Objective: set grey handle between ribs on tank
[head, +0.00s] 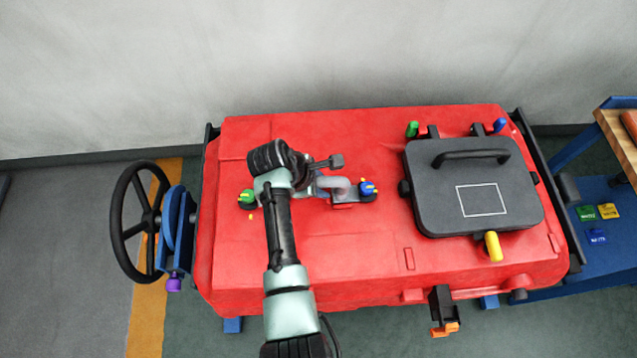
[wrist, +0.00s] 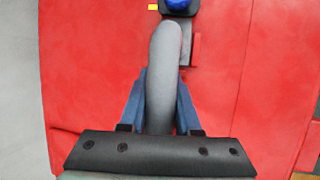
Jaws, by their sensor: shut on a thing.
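The grey handle (head: 341,187) lies across the top of the red tank (head: 320,255), left of the black lid. In the wrist view the handle (wrist: 166,60) is a thick grey bar, bent at its far end near a blue knob. My gripper (head: 318,188) is shut on the handle, with one blue finger on each side of it. The near end of the handle is hidden by my wrist. A small raised red rib (head: 343,206) shows beside the handle's right end. It also shows in the wrist view (wrist: 197,50). A second rib beside the handle is not clearly visible.
Green (head: 247,197) and blue (head: 368,188) knobs flank the handle. The black lid (head: 435,195) with its raised handle and a yellow latch (head: 493,246) stands to the right. A black handwheel (head: 135,222) is at the left. The tank's front left top is clear.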

